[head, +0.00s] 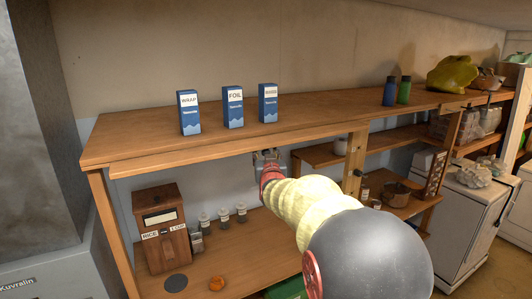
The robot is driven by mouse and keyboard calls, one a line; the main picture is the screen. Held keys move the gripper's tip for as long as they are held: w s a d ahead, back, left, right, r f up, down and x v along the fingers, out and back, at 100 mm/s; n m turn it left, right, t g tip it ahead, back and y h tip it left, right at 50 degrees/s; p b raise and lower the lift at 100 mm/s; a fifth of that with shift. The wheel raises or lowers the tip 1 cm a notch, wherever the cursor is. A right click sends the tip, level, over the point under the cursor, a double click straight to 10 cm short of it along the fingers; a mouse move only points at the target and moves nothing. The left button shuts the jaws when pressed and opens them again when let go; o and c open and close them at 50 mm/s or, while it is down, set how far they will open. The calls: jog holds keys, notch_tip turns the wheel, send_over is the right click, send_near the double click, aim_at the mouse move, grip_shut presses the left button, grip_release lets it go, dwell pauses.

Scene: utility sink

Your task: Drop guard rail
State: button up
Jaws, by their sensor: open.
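The guard rail (190,155) looks like a long, thin wooden strip along the front edge of the top shelf (335,105). It lies level with the shelf edge, below three blue-and-white boxes. I cannot tell whether the fingers touch the rail. My arm hides part of the space below and to the right.
Boxes marked wrap (189,112), foil (233,107) and a third (268,103) stand behind the rail. A wooden rice dispenser (162,229) and small jars (223,218) stand on the lower shelf. Blue (390,91) and green (404,90) bottles stand farther right.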

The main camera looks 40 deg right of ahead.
jog(key=c, duration=0.3)
grip_shut()
dwell(0.6)
